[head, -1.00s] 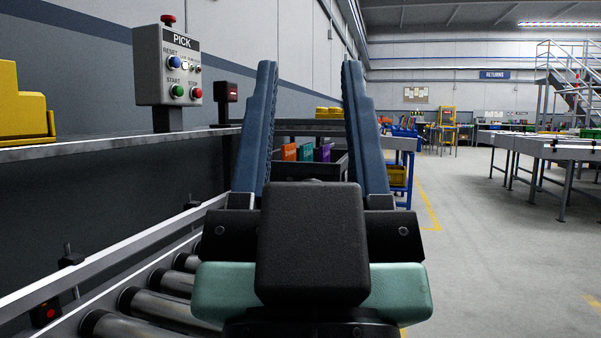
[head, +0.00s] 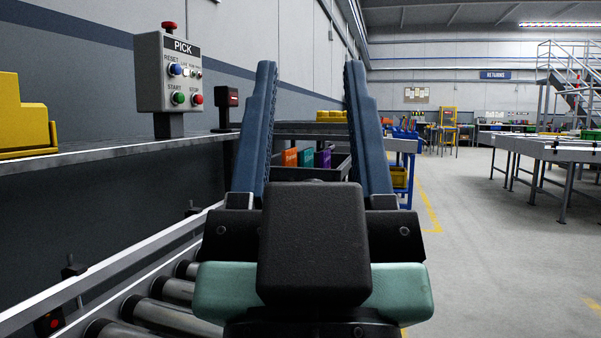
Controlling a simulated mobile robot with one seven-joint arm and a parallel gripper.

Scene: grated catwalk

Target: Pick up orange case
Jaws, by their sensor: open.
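The orange case (head: 290,157) stands upright at the left inside a dark tote (head: 308,174), ahead of me. A green case (head: 306,157) and a purple case (head: 323,158) stand to its right in the same tote. My gripper (head: 310,75) is open and empty, with its two long blue fingers spread apart. In the picture the cases show in the gap between the fingers, farther away than the fingertips. The lower parts of the cases are hidden by the tote's front wall.
A roller conveyor (head: 160,300) runs along the left. Above it, a shelf (head: 110,150) carries a yellow object (head: 22,120) and a PICK control box (head: 168,73). A blue-framed cart (head: 403,165) stands right of the tote. The floor at right (head: 490,260) is open, with tables beyond.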

